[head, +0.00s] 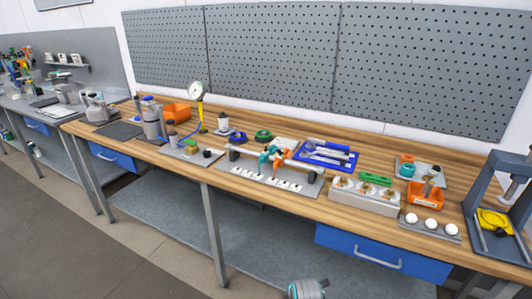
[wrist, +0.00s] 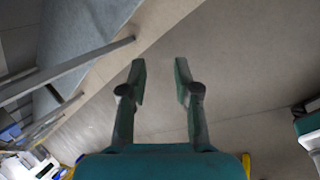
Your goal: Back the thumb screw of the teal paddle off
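In the head view a teal paddle (head: 265,158) sits beside an orange paddle (head: 282,155) near the middle of a horizontal bar (head: 302,165) over a grey plate (head: 238,170) on the bench. The teal paddle is left of the orange one. Its thumb screw is too small to make out. In the wrist view my gripper (wrist: 160,82) is open and empty, its two fingers apart over bare floor. It is away from the paddles, which do not show in that view.
The wooden bench (head: 190,176) is crowded. A blue tool tray (head: 347,165) and a pale block (head: 362,197) with brass fittings stand right of the paddles. A gauge (head: 196,91) on a yellow post stands behind left. A blue drawer (head: 380,258) is below.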

